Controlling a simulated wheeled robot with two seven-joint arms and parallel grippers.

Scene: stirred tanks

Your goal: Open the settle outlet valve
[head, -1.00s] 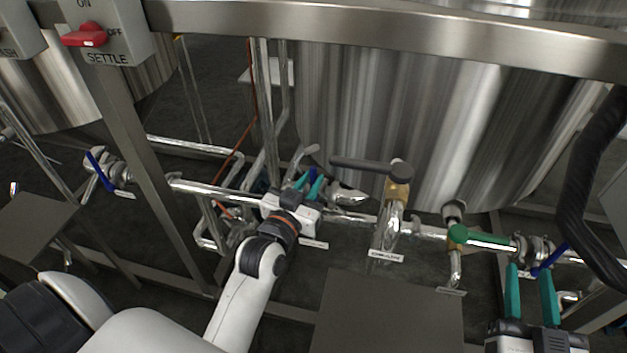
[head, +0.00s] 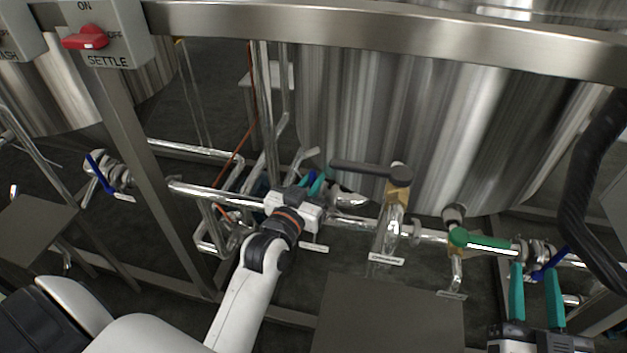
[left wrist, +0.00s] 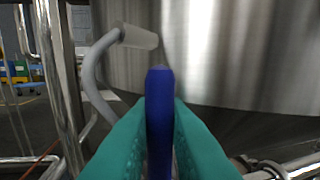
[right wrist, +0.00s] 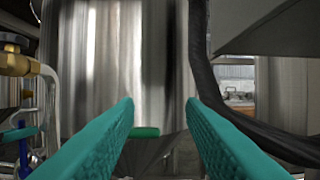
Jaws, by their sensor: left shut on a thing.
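My left gripper (head: 316,183) is shut on a blue valve handle (left wrist: 160,110), at the pipe below the large steel tank. In the left wrist view the handle stands upright between the teal fingers. In the head view the gripper body hides most of this valve, and I cannot read the tag below it (head: 314,247). My right gripper (head: 537,287) is open and empty at the lower right, just in front of a valve with a blue handle (head: 550,263). A box labelled SETTLE (head: 108,35) with a red switch (head: 86,38) is at the upper left.
A dark-handled brass valve (head: 397,190) and a green-handled valve (head: 485,241) sit on the pipe right of my left gripper. A steel rail (head: 400,22) crosses above. A black hose (head: 590,190) hangs at right. Another blue-handled valve (head: 101,172) is at left.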

